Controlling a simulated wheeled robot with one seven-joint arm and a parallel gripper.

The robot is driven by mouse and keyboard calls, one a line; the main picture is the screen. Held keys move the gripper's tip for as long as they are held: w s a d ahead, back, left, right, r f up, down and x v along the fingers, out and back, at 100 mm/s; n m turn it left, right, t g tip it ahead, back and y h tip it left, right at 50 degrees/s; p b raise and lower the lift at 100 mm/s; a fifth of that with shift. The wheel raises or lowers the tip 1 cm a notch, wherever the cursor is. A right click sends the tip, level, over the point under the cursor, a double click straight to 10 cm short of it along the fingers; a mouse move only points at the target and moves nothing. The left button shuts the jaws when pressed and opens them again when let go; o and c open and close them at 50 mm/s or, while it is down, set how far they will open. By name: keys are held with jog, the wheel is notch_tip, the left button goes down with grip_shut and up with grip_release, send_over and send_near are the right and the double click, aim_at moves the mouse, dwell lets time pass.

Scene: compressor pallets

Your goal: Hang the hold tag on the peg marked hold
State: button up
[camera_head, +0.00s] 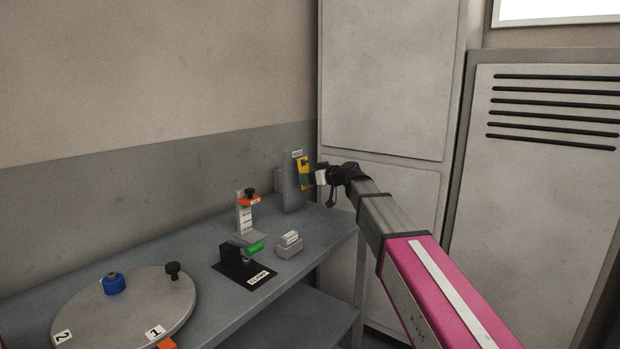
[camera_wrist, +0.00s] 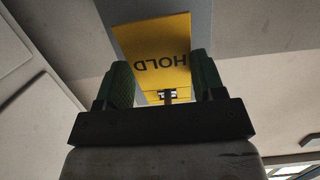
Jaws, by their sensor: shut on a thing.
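The yellow hold tag (camera_head: 303,168) is at the far end of the bench, right in front of a grey upright board (camera_head: 290,187) with a small label on top that seems to read HOLD. In the wrist view the tag (camera_wrist: 150,38) shows the word HOLD upside down. My gripper (camera_head: 307,178) is shut on the tag; its green-padded fingers (camera_wrist: 165,85) stand on both sides of its lower part in the wrist view. A small metal piece shows between the fingers. The peg is hidden behind the tag, and I cannot tell whether the tag touches it.
On the grey bench (camera_head: 222,306) stand a round turntable (camera_head: 105,320) with a blue part (camera_head: 113,284), a black clamp stand (camera_head: 236,262) with a green handle, an orange-and-white stand (camera_head: 244,215) and a small grey block (camera_head: 289,247). A tall cabinet (camera_head: 385,80) rises behind my arm.

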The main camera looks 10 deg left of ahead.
dwell(0.4)
jog(key=shift+w+a+f+t+y, duration=0.2)
jog(key=shift+a+t+y, duration=0.15)
jog(key=shift+y, duration=0.25)
jog(key=shift+w+a+f+t+y, duration=0.15)
jog(key=shift+a+t+y, duration=0.15)
jog(key=shift+y, duration=0.3)
jog(key=shift+s+f, duration=0.1)
dwell(0.6)
jog(key=o, duration=1)
jog(key=shift+c, duration=0.2)
jog(key=shift+d, duration=0.1)
